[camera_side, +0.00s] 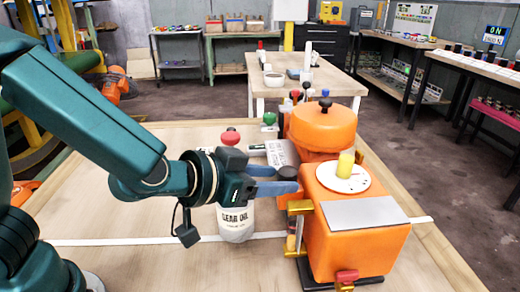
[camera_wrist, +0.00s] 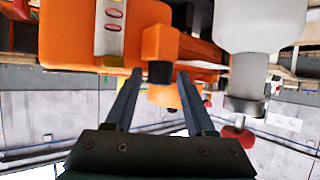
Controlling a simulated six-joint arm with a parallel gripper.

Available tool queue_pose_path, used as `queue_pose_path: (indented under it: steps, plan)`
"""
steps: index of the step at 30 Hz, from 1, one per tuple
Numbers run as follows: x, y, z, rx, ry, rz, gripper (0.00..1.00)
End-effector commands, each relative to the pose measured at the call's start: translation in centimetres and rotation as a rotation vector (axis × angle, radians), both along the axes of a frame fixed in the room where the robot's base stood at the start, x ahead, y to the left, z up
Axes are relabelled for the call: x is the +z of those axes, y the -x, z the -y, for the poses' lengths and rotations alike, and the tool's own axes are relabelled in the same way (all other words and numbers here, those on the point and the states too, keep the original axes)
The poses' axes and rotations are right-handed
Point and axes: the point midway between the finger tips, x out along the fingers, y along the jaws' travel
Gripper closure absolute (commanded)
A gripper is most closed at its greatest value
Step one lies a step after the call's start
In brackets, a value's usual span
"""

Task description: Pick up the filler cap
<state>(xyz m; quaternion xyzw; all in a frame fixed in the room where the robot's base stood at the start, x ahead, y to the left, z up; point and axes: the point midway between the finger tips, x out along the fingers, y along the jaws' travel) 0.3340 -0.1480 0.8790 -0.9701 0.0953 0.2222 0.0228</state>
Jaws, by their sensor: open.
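The filler cap looks to be the dark round cap (camera_side: 287,173) beside the orange machine (camera_side: 350,245) in the side view. In the wrist view, which appears upside down, a black cap (camera_wrist: 160,73) sits on the end of an orange spout. My gripper (camera_side: 290,181) reaches in from the left, with its blue-grey fingers level and pointing at the machine. The fingers are apart at the cap. In the wrist view, the cap shows between the tips of my gripper (camera_wrist: 159,75). I cannot tell whether either finger touches it.
A white oil bottle (camera_side: 236,222) stands close below my gripper; a red ball (camera_side: 230,137) shows above. A round orange housing (camera_side: 322,130) and several coloured knobs are behind. The machine's top carries a white dial (camera_side: 335,182) with a yellow knob. The left tabletop (camera_side: 130,222) is clear.

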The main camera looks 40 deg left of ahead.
Motion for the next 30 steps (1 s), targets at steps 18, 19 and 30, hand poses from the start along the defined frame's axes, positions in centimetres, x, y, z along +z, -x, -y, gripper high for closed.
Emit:
queue_pose_path:
  steps: [18, 19, 30]
  plan:
    - [-0.43, -0.85, 0.14, 0.0, 0.001, 0.0, 1.0]
    - [-0.43, -0.85, 0.15, 0.0, 0.001, 0.0, 1.0]
    - [-0.34, -0.85, 0.13, 0.002, 0.001, 0.0, 1.0]
